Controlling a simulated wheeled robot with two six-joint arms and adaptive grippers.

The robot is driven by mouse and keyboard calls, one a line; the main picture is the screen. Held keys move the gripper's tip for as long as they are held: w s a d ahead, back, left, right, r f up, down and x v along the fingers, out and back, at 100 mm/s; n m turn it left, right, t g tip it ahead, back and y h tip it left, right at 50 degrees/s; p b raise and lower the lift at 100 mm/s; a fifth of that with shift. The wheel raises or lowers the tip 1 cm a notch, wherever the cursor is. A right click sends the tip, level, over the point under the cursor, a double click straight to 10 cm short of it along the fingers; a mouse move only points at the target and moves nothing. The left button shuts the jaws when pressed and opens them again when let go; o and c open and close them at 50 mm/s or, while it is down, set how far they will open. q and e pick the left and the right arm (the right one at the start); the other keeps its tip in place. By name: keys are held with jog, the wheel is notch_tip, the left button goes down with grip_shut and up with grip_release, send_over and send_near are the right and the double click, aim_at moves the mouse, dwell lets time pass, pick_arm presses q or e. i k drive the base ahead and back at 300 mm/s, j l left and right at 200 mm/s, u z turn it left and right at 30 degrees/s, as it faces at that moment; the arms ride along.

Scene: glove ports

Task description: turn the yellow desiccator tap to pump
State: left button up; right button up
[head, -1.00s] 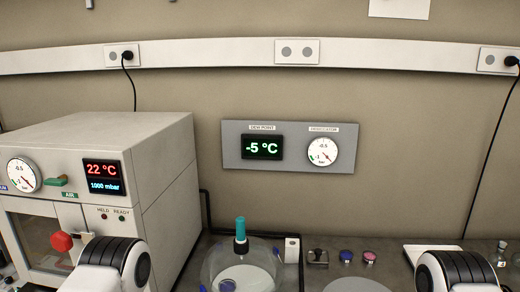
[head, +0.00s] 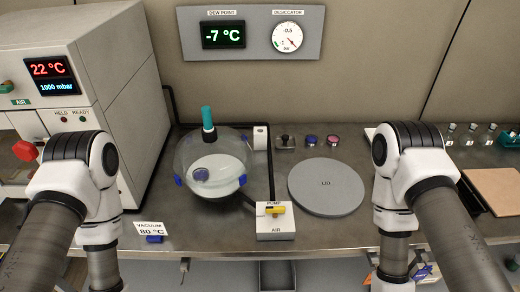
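The yellow desiccator tap (head: 275,210) sits on a small white block (head: 276,229) near the bench's front edge, labelled PUMP at its back and AIR at its front. The tap handle lies roughly sideways, between the two labels. The glass desiccator (head: 213,165) with a teal knob stands behind and left of it, joined by a dark tube. The desiccator gauge (head: 287,37) is on the wall panel. My two arms come in at left and right, bent downwards. Both grippers are outside the picture, below its lower edge.
A white oven cabinet (head: 75,75) fills the left. A VACUUM 80 °C sign (head: 150,228) stands at the front edge. Small caps (head: 310,141) and vials (head: 470,131) stand farther back. Bench around the tap is clear.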

aim_at(275, 210)
jog(key=k+j+z, duration=0.1)
jog(key=j+z, duration=0.15)
jog(key=z, duration=0.2)
jog(key=k+j+z, duration=0.1)
jog(key=j+z, duration=0.15)
jog(key=z, duration=0.15)
jog(key=k+j+z, duration=0.15)
jog(key=z, duration=0.3)
jog(key=k+j+z, duration=0.15)
jog(key=z, duration=0.25)
jog(key=i, duration=0.25)
